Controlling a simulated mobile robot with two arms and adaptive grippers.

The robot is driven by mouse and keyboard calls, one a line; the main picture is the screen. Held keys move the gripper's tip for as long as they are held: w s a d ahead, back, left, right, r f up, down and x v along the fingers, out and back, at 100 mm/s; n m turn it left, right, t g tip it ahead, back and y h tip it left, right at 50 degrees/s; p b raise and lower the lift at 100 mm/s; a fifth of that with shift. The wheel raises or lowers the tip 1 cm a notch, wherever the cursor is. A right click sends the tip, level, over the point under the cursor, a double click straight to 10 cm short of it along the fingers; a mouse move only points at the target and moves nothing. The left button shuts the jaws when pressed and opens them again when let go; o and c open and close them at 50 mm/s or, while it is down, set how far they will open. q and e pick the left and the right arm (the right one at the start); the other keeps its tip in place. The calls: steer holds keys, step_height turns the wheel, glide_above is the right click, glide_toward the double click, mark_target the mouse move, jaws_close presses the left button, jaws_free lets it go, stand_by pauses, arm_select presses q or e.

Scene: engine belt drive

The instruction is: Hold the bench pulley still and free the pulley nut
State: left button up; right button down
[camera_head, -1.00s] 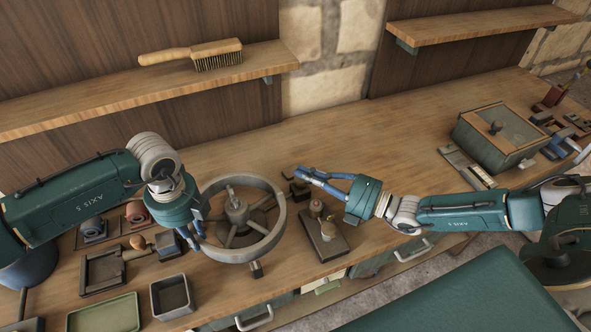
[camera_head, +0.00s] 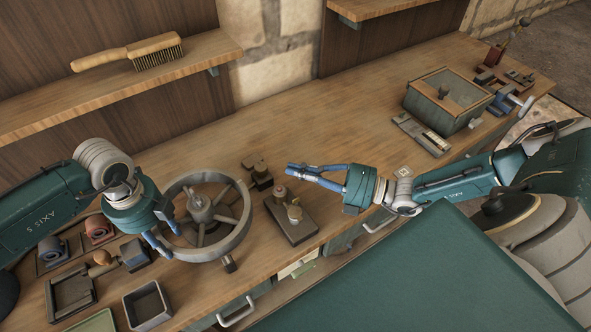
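The bench pulley (camera_head: 239,231) is a grey spoked wheel lying on the bench, left of centre. Its hub (camera_head: 199,206) stands up in the middle; the nut there is too small to make out clearly. My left gripper (camera_head: 168,240) is at the pulley's left rim, with its blue fingers pointing down at the rim. Whether they touch or grip it I cannot tell. My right gripper (camera_head: 289,168) is right of and beyond the pulley, above the bench, its fingertips together and pointing left. It holds nothing that I can see.
A dark block with two knobbed pieces (camera_head: 288,226) stands right of the pulley, near my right gripper. A small dark fixture (camera_head: 258,174) is behind the pulley. Trays (camera_head: 149,304) lie front left. A green lidded box (camera_head: 446,97) stands at right. The bench's back middle is clear.

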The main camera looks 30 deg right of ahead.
arm_select(q)
steer(key=shift+d, duration=0.1)
steer(key=shift+a+f, duration=0.1)
steer(key=shift+a, duration=0.15)
step_height(320, 180, up, 7)
steer(key=p, duration=0.3)
stand_by(0.4)
steer(key=shift+a, duration=0.1)
step_height(320, 180, up, 12)
stand_by(0.6)
